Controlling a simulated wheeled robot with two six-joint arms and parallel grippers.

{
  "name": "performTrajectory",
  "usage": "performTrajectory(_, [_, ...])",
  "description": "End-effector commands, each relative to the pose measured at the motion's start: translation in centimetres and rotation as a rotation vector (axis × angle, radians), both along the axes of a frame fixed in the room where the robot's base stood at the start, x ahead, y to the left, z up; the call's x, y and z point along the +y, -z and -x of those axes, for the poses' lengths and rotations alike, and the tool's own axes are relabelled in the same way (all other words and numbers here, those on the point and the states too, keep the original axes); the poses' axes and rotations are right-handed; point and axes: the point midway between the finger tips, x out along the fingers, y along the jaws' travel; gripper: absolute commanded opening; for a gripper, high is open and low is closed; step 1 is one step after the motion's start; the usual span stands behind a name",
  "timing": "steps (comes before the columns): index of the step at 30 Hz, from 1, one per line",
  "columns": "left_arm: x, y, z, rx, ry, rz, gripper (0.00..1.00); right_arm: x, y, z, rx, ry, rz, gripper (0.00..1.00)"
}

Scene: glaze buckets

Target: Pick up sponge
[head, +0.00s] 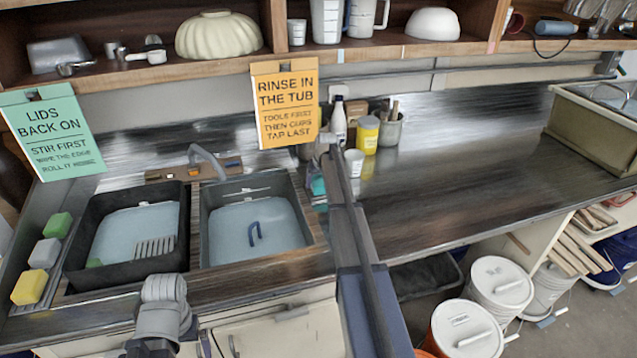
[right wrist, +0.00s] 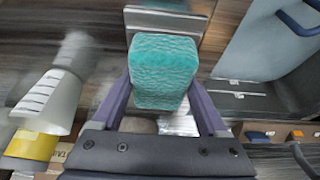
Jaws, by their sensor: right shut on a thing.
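A teal sponge (right wrist: 163,70) with a textured face is between the fingers of my right gripper (right wrist: 162,95) in the right wrist view. The gripper is shut on it. In the head view my right gripper (head: 324,174) is at the right end of the sinks, over the counter, and a bit of the teal sponge (head: 318,187) shows at its left. The arm hides part of the counter behind it. A grey part of my left arm shows low at the left; its gripper fingers are not in view.
Two sink basins (head: 208,205) hold water. Green, white and yellow blocks (head: 30,287) lie on the left ledge. A yellow jar (head: 367,135), white cup (head: 354,163) and white bottle (head: 338,122) stand close behind my right gripper. The counter to the right (head: 470,150) is clear.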

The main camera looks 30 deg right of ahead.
Motion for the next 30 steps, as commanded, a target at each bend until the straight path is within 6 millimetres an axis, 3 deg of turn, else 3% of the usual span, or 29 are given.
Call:
performTrajectory(18, [0.0,-8.9,0.0,0.0,0.002,0.0,1.0,0.0,-8.9,0.0,0.0,0.0,0.0,0.25])
performTrajectory(23, [0.0,-10.0,0.0,0.0,0.002,0.0,1.0,0.0,-10.0,0.0,0.0,0.0,0.0,0.25])
performTrajectory(30, [0.0,-10.0,0.0,0.0,0.002,0.0,1.0,0.0,-10.0,0.0,0.0,0.0,0.0,0.25])
